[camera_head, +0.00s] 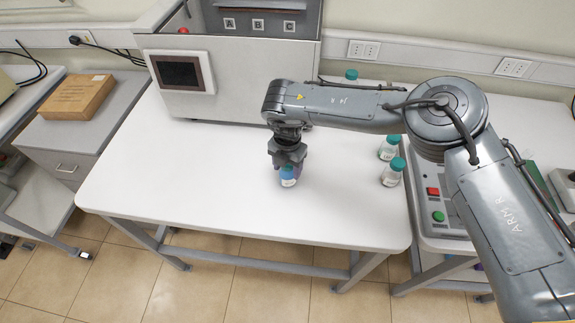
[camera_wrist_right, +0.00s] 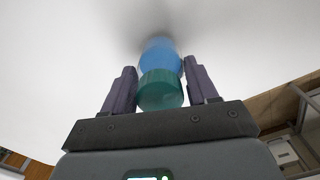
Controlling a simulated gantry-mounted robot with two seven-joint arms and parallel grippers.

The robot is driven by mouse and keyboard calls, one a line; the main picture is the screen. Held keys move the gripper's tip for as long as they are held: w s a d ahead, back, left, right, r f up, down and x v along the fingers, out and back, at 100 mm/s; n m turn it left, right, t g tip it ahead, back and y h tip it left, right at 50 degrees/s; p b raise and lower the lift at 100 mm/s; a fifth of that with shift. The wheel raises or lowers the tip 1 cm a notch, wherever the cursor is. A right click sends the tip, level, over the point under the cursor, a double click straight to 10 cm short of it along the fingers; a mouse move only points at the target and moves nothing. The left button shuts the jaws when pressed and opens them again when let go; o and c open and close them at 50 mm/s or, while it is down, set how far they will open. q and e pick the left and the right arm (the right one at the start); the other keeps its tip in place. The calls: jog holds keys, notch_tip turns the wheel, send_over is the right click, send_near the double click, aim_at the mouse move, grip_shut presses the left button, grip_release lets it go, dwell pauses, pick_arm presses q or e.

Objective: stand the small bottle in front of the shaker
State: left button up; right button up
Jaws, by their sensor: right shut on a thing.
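The small bottle (camera_head: 288,175) is held upright between the fingers of my right gripper (camera_head: 287,161), over the middle of the white table. It has blue contents and a pale label in the head view. In the right wrist view its green cap (camera_wrist_right: 160,90) and blue body (camera_wrist_right: 159,54) show between the two fingers (camera_wrist_right: 161,88). I cannot tell if its base touches the table. No thing is clearly marked as the shaker; a large grey machine (camera_head: 232,75) with a dark screen and slots marked A, B and C stands behind the bottle. My left gripper is out of view.
The white table (camera_head: 175,190) is clear around the bottle. Two clear bottles with green caps (camera_head: 392,172) stand to the right, beside a grey panel with red and green buttons (camera_head: 437,214). Another green cap (camera_head: 351,74) shows behind my arm. A cardboard box (camera_head: 78,98) lies at left.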

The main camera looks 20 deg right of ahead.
jog(key=shift+f, duration=0.1)
jog(key=o, duration=1.2)
jog(key=shift+r, duration=0.45)
notch_tip(320, 180, up, 10)
jog(key=b, duration=0.3)
jog(key=shift+r, duration=0.7)
